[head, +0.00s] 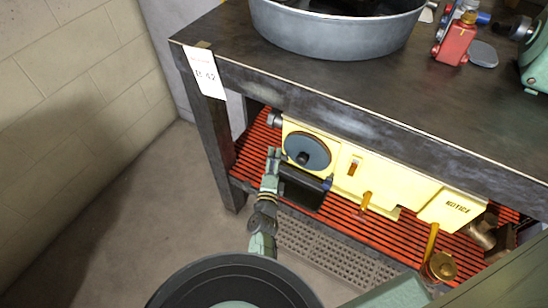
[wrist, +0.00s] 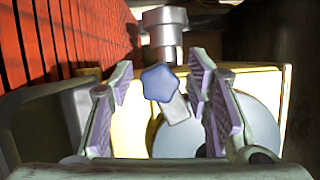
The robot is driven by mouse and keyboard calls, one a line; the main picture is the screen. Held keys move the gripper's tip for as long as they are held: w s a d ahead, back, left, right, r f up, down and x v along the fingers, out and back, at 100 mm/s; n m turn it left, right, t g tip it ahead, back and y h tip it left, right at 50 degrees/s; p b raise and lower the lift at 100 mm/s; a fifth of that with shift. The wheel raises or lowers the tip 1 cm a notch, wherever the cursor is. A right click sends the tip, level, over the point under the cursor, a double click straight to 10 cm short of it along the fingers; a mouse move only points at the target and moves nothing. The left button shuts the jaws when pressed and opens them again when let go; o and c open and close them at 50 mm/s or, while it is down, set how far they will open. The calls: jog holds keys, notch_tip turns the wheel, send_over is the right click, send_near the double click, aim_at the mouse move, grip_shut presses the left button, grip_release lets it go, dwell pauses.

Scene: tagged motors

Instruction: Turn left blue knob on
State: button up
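A yellow device (head: 340,170) stands on the red slatted shelf under the table, with a round blue-grey disc (head: 306,151) on its front. In the wrist view a star-shaped blue knob (wrist: 160,82) with a pale metal stem shows in front of the yellow body (wrist: 132,125) and the grey disc (wrist: 240,125). My gripper (head: 275,154) is at the device's left end, beside the disc. In the wrist view my gripper (wrist: 161,92) is open, with the knob between its purple-padded fingers and gaps visible on both sides. The head view does not clearly show this knob; a small blue part (head: 327,184) shows lower right.
A dark box (head: 303,188) is just right of my gripper. The table leg (head: 218,145) stands to the left and the table edge (head: 330,112) overhangs the device. A metal fitting (head: 274,119) protrudes at the device's upper left. The floor (head: 140,210) at left is clear.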

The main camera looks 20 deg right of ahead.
grip_shut()
dwell(0.4)
dwell(1.1)
grip_release()
